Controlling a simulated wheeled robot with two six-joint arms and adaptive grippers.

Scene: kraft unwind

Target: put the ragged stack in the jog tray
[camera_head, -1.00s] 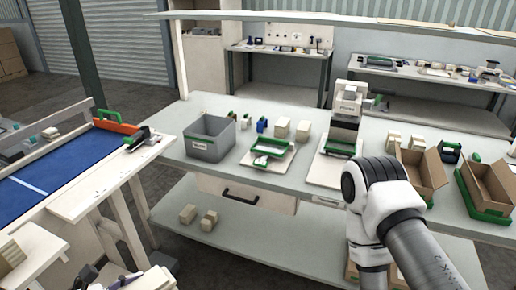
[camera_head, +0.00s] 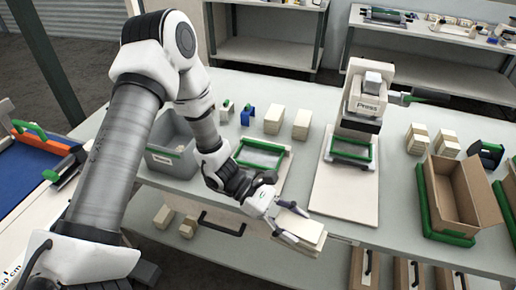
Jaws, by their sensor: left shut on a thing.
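My left gripper (camera_head: 288,224) is shut on a pale, cream-coloured stack of sheets (camera_head: 308,231), held at the front edge of the bench. The stack's layers look slightly uneven, and the fingers cover its left end. A green-edged tray (camera_head: 285,151), which looks like the jog tray, lies on the bench behind the gripper. Its grey floor looks bare where it shows, and my left arm hides its near left part. The held stack is in front of the tray and apart from it. My right gripper is out of view.
A press (camera_head: 362,98) stands on a pale board (camera_head: 345,195) to the right. Small cream stacks (camera_head: 301,124) stand behind the tray. A grey bin (camera_head: 160,160) is partly behind my left arm. An open cardboard box (camera_head: 470,195) stands on the right. Bare bench lies between board and box.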

